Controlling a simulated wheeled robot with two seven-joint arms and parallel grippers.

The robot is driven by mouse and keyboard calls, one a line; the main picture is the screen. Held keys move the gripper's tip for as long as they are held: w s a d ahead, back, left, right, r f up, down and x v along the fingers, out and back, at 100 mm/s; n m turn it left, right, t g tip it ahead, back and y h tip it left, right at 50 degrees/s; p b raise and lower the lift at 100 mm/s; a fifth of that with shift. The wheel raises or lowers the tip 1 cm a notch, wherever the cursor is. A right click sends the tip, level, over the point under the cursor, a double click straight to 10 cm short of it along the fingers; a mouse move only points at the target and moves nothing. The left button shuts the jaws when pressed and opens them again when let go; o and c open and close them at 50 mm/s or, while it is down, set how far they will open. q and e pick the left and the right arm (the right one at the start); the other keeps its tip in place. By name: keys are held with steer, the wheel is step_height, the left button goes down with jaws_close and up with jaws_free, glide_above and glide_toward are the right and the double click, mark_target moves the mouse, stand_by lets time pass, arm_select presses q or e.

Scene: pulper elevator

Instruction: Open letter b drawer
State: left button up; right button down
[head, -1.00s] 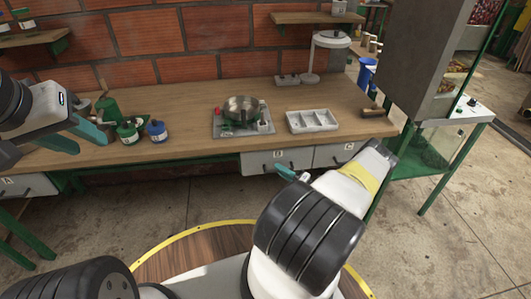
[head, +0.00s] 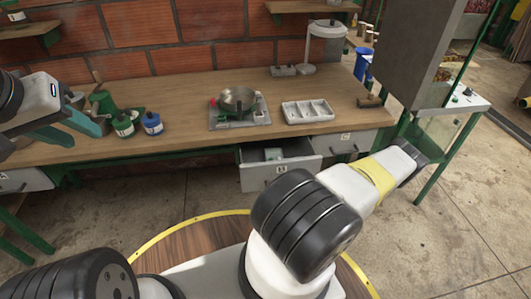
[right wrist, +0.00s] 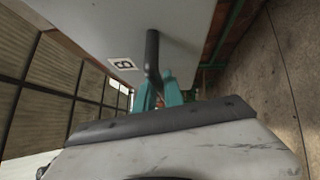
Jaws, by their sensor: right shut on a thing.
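The letter B drawer (head: 257,180) is pulled out from under the workbench, and its inside shows in the head view. Its white front with the B label also shows in the right wrist view (right wrist: 185,25). My right gripper (right wrist: 160,92) is shut on the drawer's black bar handle (right wrist: 152,55). My left gripper (head: 86,138) is open and empty, over the left part of the workbench.
The C drawer (head: 343,142) beside B and the A drawer (head: 25,180) are closed. A small pale object (head: 273,154) lies inside drawer B.

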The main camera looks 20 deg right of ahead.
steer(key=s+a, duration=0.3)
steer(key=s, duration=1)
steer(key=shift+s, duration=0.2)
steer(key=shift+a, duration=0.1)
steer(key=c, duration=1.5)
jaws_free()
steer(key=shift+o, duration=0.2)
steer(key=v, duration=0.7)
steer(key=shift+s+d, duration=0.25)
steer(key=shift+s, duration=0.05)
